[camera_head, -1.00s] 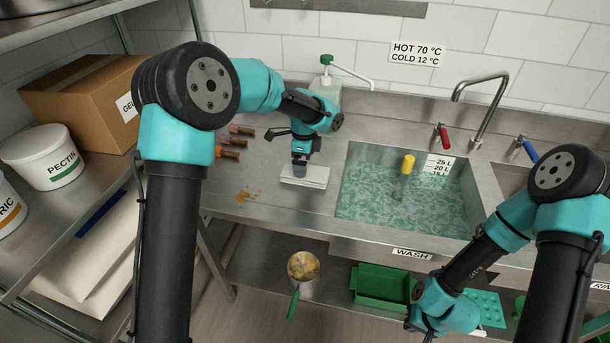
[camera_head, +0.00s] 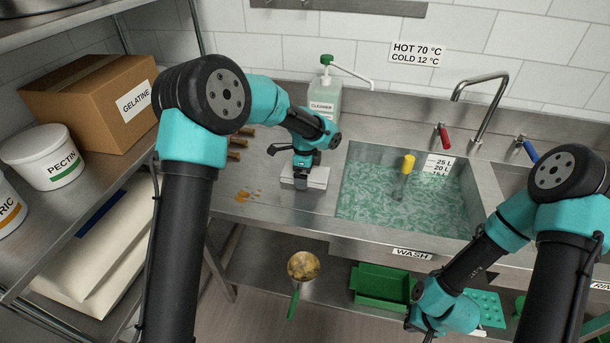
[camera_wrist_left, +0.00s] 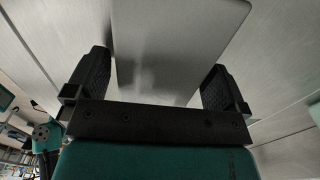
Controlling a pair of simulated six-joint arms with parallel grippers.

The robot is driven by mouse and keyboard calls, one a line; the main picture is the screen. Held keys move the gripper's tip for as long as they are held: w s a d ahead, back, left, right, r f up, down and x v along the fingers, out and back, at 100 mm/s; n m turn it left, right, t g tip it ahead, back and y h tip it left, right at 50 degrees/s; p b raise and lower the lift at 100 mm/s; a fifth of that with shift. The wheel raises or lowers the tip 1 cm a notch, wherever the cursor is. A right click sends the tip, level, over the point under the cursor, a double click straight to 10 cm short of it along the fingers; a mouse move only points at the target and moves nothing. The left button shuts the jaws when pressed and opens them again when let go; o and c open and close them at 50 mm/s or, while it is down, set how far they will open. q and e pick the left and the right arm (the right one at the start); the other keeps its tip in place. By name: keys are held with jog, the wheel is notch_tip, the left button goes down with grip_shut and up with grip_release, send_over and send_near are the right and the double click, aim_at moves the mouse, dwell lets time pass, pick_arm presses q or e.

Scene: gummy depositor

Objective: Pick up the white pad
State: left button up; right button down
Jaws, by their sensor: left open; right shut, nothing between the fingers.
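The white pad (camera_head: 318,178) lies flat on the steel counter, left of the wash sink. My left gripper (camera_head: 301,184) points down over the pad and hides part of it. In the left wrist view the pad (camera_wrist_left: 175,45) shows as a flat grey shape with a rounded corner. There my left gripper (camera_wrist_left: 155,85) is open, one finger on each side of the pad. I cannot tell whether the fingers touch it. My right gripper (camera_head: 428,332) is low at the lower right, shut and empty, its fingertips hard to make out.
The water-filled wash sink (camera_head: 365,205) is right of the pad, with a yellow-topped object (camera_head: 407,165) in it. A cleaner bottle (camera_head: 325,100) stands behind. Brown-handled tools (camera_head: 235,143) and orange crumbs (camera_head: 247,195) lie to the left. A green bin (camera_head: 380,285) sits below.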

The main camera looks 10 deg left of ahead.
pick_arm(q)
jog(key=shift+c, duration=0.3)
jog(key=c, duration=0.8)
jog(key=shift+r, duration=0.1)
jog(key=shift+s+r, duration=0.1)
jog(key=shift+r, duration=1.65)
jog(key=s+d, duration=0.1)
jog(key=s, duration=0.4)
jog(key=s+d+r, duration=0.1)
jog(key=s, duration=0.4)
jog(key=s+d, duration=0.1)
jog(key=s, duration=0.4)
jog(key=shift+s+d+r, duration=0.15)
jog(key=shift+s+d, duration=0.05)
jog(key=shift+d, duration=0.1)
jog(key=o, duration=0.4)
jog(key=shift+c, duration=1.5)
